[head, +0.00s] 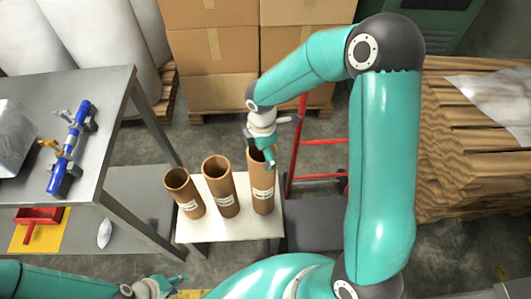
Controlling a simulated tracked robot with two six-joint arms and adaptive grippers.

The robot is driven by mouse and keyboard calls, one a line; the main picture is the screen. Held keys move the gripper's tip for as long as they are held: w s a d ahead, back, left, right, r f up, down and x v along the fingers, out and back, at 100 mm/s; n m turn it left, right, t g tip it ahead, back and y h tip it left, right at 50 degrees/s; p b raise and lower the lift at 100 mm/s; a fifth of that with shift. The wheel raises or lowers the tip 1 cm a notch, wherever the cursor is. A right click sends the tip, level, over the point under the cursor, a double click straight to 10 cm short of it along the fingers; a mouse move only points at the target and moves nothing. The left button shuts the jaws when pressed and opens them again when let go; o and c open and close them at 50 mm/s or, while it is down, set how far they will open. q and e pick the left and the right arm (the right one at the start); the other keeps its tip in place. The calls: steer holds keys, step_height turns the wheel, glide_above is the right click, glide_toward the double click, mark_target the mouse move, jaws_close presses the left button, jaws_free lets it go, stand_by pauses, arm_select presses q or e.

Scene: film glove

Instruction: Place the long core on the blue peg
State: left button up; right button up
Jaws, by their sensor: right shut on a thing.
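Three brown cardboard cores stand upright on a small white-topped stand (230,232). The long core (263,192) is the rightmost and tallest, with a white label. My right gripper (269,158) reaches down to its top rim and is shut on it; the arm comes over from the right. The core's bottom appears to rest on the stand. A blue rod-like fixture (60,172) with blue ends lies on the grey metal table; I cannot tell whether it is the blue peg. My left gripper (158,288) is low at the bottom edge, partly cut off, its jaws unclear.
A medium core (222,190) and a short core (187,196) stand left of the long core. The grey metal table (105,110) fills the left. A red hand-truck frame (320,142) stands right of the stand. Cardboard boxes (212,50) are stacked behind.

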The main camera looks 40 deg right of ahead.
steer(key=shift+f, duration=0.9)
steer(key=o, duration=1.5)
steer(key=shift+f, duration=0.1)
steer(key=shift+c, duration=0.2)
step_height(320, 180, up, 12)
